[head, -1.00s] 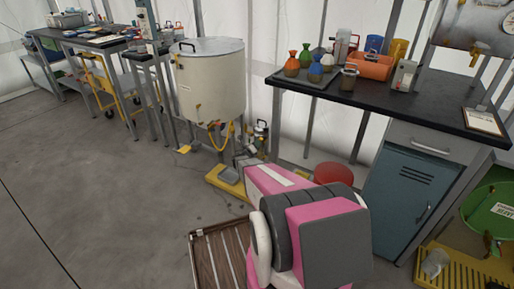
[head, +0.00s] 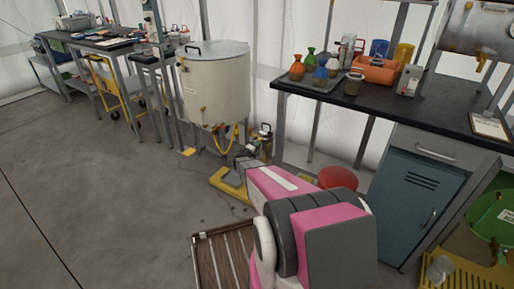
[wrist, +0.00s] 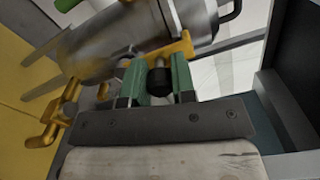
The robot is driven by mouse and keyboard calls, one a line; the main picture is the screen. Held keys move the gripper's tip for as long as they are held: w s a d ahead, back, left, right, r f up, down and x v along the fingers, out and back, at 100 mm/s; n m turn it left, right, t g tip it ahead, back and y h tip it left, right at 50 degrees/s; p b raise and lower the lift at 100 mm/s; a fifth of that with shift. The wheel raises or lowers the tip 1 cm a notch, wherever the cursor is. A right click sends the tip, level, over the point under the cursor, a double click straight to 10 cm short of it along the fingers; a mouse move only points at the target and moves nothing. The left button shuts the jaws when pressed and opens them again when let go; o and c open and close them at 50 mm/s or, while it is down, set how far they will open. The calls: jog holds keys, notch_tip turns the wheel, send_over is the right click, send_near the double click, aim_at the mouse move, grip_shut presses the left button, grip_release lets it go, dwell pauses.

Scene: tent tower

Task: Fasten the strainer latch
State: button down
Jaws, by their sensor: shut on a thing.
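In the wrist view, the strainer (wrist: 103,45) is a grey steel cylinder lying at a slant across the top of the picture. A yellow latch piece (wrist: 172,50) runs along its near side, with a dark round knob (wrist: 160,82) below it. My gripper (wrist: 157,72) has its green fingers on either side of this knob and is shut on it. I cannot tell whether the latch is fastened. In the head view, the strainer (head: 264,135) shows only in part beyond my pink arm, low beside the white tank; the fingers are hard to make out there.
The white tank (head: 213,90) stands at the back, left of the strainer. A dark workbench (head: 420,108) with flasks and a blue cabinet (head: 412,200) stands at the right. A red stool (head: 338,178) is close to my arm. The floor at left is open.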

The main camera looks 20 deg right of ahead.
jog(key=shift+a, duration=0.1)
jog(key=c, duration=0.9)
grip_release()
jog(key=shift+c, duration=0.2)
jog(key=v, duration=1)
jog(key=shift+s+a, duration=0.3)
jog(key=s+r+m+g+y, duration=0.2)
jog(key=s+r+m+g, duration=0.25)
jog(key=s+m, duration=0.55)
jog(key=s+r+m+g+y, duration=0.2)
jog(key=s+r+m+g, duration=0.4)
jog(key=m, duration=0.7)
jog(key=s+a+r+m+y, duration=0.3)
jog(key=s+a+m+y, duration=0.2)
jog(key=m, duration=0.4)
jog(key=s+a+r+m+y, duration=0.3)
jog(key=s+a+m+y, duration=0.2)
jog(key=s, duration=0.5)
jog(key=a+m, duration=0.2)
jog(key=m, duration=0.1)
jog(key=shift+r+m, duration=0.2)
jog(key=shift+m, duration=0.2)
